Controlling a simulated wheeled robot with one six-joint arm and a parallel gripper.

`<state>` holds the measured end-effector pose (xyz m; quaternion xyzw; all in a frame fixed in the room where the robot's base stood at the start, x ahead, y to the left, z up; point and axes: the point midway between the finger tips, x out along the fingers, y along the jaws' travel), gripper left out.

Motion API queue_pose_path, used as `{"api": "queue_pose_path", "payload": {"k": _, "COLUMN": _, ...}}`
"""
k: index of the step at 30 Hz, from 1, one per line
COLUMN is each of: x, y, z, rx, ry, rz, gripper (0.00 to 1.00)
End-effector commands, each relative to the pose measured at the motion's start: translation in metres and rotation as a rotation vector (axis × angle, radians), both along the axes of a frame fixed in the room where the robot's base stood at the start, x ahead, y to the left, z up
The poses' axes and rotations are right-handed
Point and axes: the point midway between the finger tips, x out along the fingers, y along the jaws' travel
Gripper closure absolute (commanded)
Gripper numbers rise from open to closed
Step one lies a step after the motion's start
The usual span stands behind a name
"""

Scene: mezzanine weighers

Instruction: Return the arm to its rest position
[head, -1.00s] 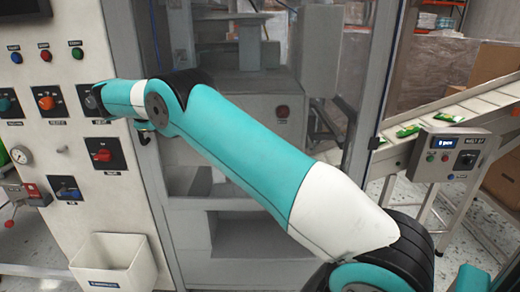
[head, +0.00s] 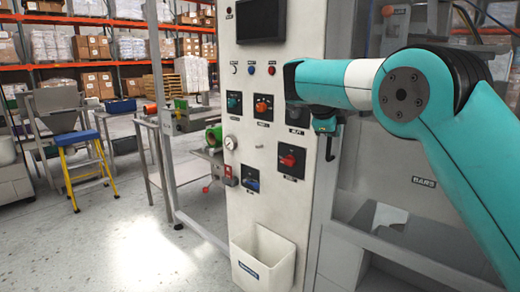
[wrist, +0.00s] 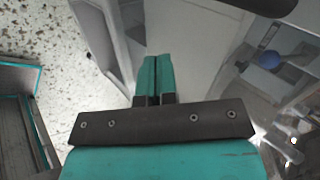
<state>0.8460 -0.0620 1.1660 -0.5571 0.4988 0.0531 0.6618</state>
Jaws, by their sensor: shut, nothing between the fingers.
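My arm is teal and white. In the head view it reaches in from the right, and its end hangs in front of the right part of the white control panel (head: 268,196). My gripper (wrist: 154,62) shows in the wrist view with its two teal fingers side by side and closed, with nothing between them. In the head view the fingertips are hard to make out below the wrist.
The panel carries rotary switches, including a red one (head: 291,160), and a white bin (head: 262,258) at its foot.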

Motion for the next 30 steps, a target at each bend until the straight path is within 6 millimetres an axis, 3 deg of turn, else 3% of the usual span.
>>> {"api": "queue_pose_path", "payload": {"k": 5, "x": -0.048, "y": 0.02, "z": 0.01, "rx": -0.142, "ry": 0.264, "rz": 0.549, "gripper": 1.0}}
{"api": "queue_pose_path", "payload": {"k": 8, "x": -0.096, "y": 0.036, "z": 0.003, "rx": -0.228, "ry": 0.406, "rz": 0.924, "gripper": 1.0}}
{"api": "queue_pose_path", "payload": {"k": 11, "x": -0.157, "y": 0.054, "z": -0.009, "rx": -0.305, "ry": 0.51, "rz": 1.308, "gripper": 1.0}}
{"api": "queue_pose_path", "payload": {"k": 15, "x": -0.262, "y": 0.077, "z": -0.031, "rx": -0.396, "ry": 0.567, "rz": 1.85, "gripper": 1.0}}
{"api": "queue_pose_path", "payload": {"k": 18, "x": -0.331, "y": 0.09, "z": -0.046, "rx": -0.445, "ry": 0.538, "rz": 2.174, "gripper": 1.0}}
{"api": "queue_pose_path", "payload": {"k": 21, "x": -0.386, "y": 0.099, "z": -0.057, "rx": -0.481, "ry": 0.48, "rz": 2.415, "gripper": 1.0}}
{"api": "queue_pose_path", "payload": {"k": 25, "x": -0.43, "y": 0.105, "z": -0.066, "rx": -0.508, "ry": 0.407, "rz": 2.601, "gripper": 1.0}}
{"api": "queue_pose_path", "payload": {"k": 30, "x": -0.444, "y": 0.108, "z": -0.068, "rx": -0.518, "ry": 0.378, "rz": 2.66, "gripper": 1.0}}
